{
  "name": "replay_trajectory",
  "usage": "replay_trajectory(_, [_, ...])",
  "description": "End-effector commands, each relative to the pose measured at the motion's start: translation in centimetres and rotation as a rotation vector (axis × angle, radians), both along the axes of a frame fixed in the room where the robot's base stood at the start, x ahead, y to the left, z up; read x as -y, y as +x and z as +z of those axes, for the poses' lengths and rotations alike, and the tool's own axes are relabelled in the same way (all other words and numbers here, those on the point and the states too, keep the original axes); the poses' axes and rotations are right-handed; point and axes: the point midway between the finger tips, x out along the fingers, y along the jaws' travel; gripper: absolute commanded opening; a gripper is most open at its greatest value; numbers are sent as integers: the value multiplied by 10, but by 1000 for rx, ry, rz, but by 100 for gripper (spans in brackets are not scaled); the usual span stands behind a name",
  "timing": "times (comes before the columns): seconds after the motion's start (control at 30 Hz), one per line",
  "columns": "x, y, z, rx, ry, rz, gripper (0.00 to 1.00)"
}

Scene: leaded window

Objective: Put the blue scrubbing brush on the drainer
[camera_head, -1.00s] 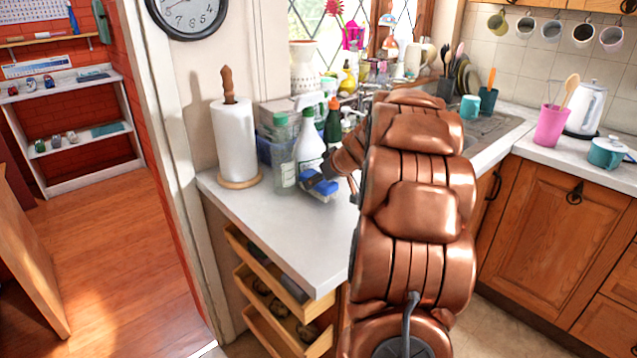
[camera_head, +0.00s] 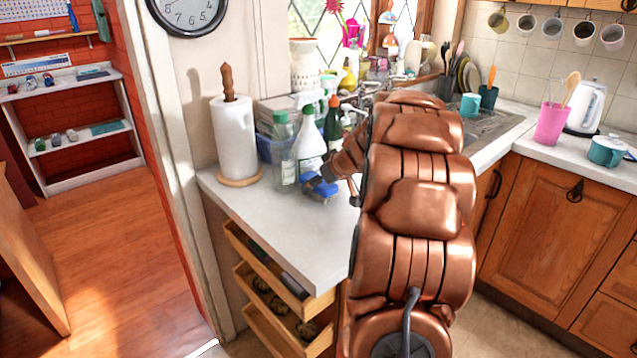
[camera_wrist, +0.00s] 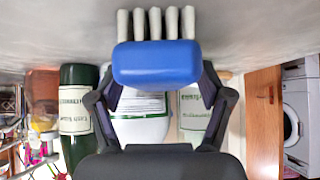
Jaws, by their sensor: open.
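The blue scrubbing brush (camera_head: 322,189) is on the white counter, in front of the bottles. In the wrist view the brush (camera_wrist: 156,63) shows its blue back and pale bristles, which point towards the counter. My gripper (camera_wrist: 157,85) is open, with its dark fingers at either side of the brush. In the head view my gripper (camera_head: 316,181) is small and partly hidden by the brush and my arm. A grey metal drainer (camera_head: 490,128) lies by the sink at the back right, partly hidden by my arm.
A white spray bottle (camera_head: 309,150), a clear green-capped bottle (camera_head: 284,160) and a dark green bottle (camera_head: 333,125) stand close behind the brush. A paper towel roll (camera_head: 235,138) is to the left. Open drawers (camera_head: 275,290) stick out below the counter. The front counter is clear.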

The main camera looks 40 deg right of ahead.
Motion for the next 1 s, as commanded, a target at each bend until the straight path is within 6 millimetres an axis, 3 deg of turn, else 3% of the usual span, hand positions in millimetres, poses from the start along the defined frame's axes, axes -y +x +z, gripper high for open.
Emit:
replay_trajectory(0.37, [1,-5,8,2,-1,-1,78])
replay_trajectory(1.0, [-2,-77,80,3,0,-1,78])
